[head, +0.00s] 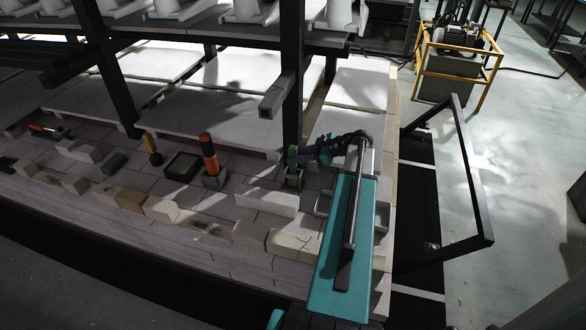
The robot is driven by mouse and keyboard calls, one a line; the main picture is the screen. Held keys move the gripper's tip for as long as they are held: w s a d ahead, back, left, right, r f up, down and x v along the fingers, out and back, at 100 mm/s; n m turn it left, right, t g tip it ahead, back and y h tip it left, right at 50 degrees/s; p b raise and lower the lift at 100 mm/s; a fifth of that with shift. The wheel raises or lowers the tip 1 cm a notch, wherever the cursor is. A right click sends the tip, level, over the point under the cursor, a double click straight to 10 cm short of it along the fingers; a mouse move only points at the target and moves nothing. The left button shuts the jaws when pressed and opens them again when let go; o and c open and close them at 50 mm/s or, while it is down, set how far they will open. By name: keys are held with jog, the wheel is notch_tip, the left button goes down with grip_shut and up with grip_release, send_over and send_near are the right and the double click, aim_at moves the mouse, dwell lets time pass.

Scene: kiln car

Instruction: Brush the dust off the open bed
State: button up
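The open bed (150,183) is the pale brick deck along the front of the kiln car. Darker patches show on it, one near the front middle (207,230); I cannot tell dust from shadow. My teal arm reaches in from the lower right. My dark gripper (299,158) is at a green upright piece (292,155) above a small grey holder (292,179). The fingers are too small and dark to tell if they grip it. An orange-and-black handled tool (209,155) stands in another grey holder. I cannot tell which tool is a brush.
Loose bricks and blocks (267,201) line the bed's front. Dark posts (291,70) carry shelves above. A black frame (470,165) stands at the right.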

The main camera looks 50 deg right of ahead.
aim_at(296, 147)
grip_shut()
jog(key=shift+r, duration=0.1)
jog(key=shift+r, duration=0.85)
jog(key=shift+r, duration=0.25)
jog(key=shift+r+p, duration=0.5)
jog(key=shift+r, duration=1.95)
